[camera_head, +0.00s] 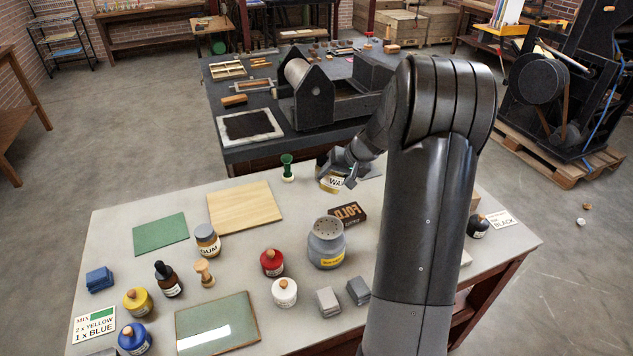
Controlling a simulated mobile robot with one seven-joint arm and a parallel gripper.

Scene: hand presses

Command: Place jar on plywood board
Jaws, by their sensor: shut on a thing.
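A jar with a pale label reading "WA" (332,184) is at the far edge of the light table, in the middle of the head view. My gripper (343,168) is shut on this jar from above and hides much of its top. I cannot tell whether the jar touches the table or hangs just above it. The plywood board (245,206), a pale wooden sheet, lies flat and bare on the table to the left of the jar, apart from it.
A green stamp-like tool (287,168) stands between board and jar. A GUM jar (207,240) stands just off the board's near-left corner. A grey perforated can (326,243) and a FOLD block (347,214) stand nearer. A green sheet (160,234) lies left.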

